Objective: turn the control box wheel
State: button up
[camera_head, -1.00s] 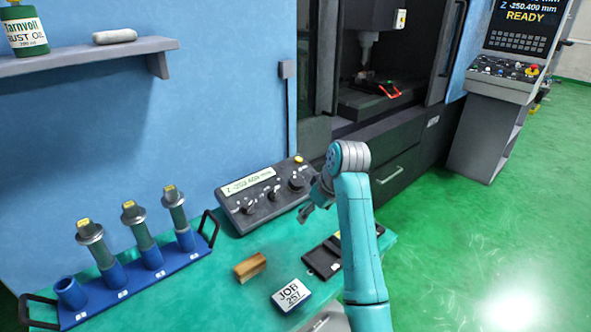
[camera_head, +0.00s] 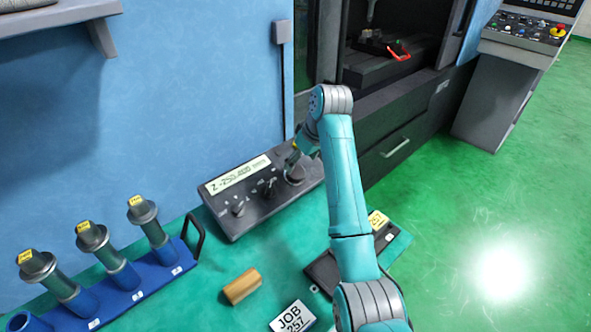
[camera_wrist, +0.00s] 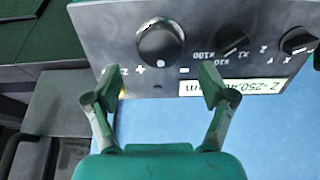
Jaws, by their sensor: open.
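The control box (camera_head: 243,213) is a dark grey panel on the green bench, with a lit readout strip and several knobs. Its wheel (camera_wrist: 161,42), the largest round black knob, is at the box's right end; in the head view the wheel (camera_head: 295,176) is partly hidden by my gripper. My gripper (camera_wrist: 168,82) is open and empty. In the wrist view its two fingertips are apart, near the box's edge, with the wheel lying beyond and between them. I cannot tell the gap to the panel. In the head view my gripper (camera_head: 291,160) is over the box's right part.
A blue rack (camera_head: 135,290) with several grey tool holders stands at the left. The blue wall (camera_head: 200,100) rises behind.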

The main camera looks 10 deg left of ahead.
aim_at(296, 171)
jog(key=x, duration=0.6)
jog(key=c, duration=1.1)
